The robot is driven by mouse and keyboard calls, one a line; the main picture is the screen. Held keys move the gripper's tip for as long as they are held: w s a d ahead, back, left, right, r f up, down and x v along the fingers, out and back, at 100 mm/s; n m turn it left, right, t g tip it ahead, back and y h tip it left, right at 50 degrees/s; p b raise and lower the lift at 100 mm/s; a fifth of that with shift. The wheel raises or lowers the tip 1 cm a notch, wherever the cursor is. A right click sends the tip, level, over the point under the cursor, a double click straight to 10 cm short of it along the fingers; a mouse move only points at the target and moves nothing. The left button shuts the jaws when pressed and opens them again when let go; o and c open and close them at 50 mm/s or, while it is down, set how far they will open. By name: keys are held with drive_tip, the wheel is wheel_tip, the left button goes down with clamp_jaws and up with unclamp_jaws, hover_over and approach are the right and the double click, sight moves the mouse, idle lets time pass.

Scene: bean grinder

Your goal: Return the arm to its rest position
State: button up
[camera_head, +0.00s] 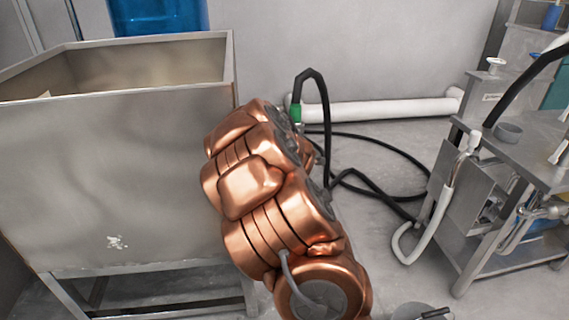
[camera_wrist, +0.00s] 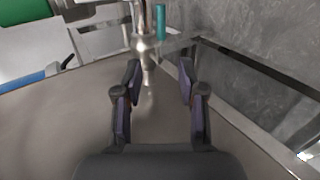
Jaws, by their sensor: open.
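My arm, copper-coloured and folded in several segments, stands at the middle of the head view, in front of the right side of a metal bin. My gripper (camera_wrist: 160,78) shows in the wrist view with its two dark fingers spread apart. It is open, and nothing is held between the fingers. A shiny metal fitting (camera_wrist: 145,45) appears beyond the fingertips, nearer the left one; I cannot tell how far away it is. The gripper cannot be made out in the head view.
The large open metal bin (camera_head: 110,180) fills the left, close to my arm. A black hose (camera_head: 380,148) lies on the floor behind. A metal bench (camera_head: 535,150) stands at right. Some grey floor (camera_head: 385,265) is clear between. A teal cylinder (camera_wrist: 161,20) shows in the wrist view.

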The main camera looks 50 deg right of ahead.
idle(0.3)
drive_tip(key=s+a+r+m+g+h+p, duration=0.15)
drive_tip(key=s+a+r+m+p, duration=0.3)
drive_tip(key=r+p, duration=0.65)
drive_tip(key=s+a+r+m+g+y+p, duration=0.1)
drive_tip(key=s+a+r+m+g+p, duration=0.45)
drive_tip(key=r, duration=0.95)
drive_tip(key=s+a+r+g+y+p, duration=0.1)
drive_tip(key=s+a+r+y+p, duration=0.1)
drive_tip(key=s+a+r+p, duration=0.5)
drive_tip(key=s+a+r+g+y+p, duration=0.1)
drive_tip(key=s+a+r+y+p, duration=0.2)
drive_tip(key=s+a+r+p, duration=0.5)
drive_tip(key=s+a+r+g+y+p, duration=0.1)
drive_tip(key=s+a+r+y+p, duration=0.1)
drive_tip(key=s+a+r+p, duration=0.5)
drive_tip(key=s+a+p, duration=0.1)
drive_tip(key=a+p, duration=0.4)
drive_tip(key=a, duration=0.5)
drive_tip(key=shift+s+a+r+m+g, duration=0.3)
drive_tip(key=shift+s+r, duration=0.1)
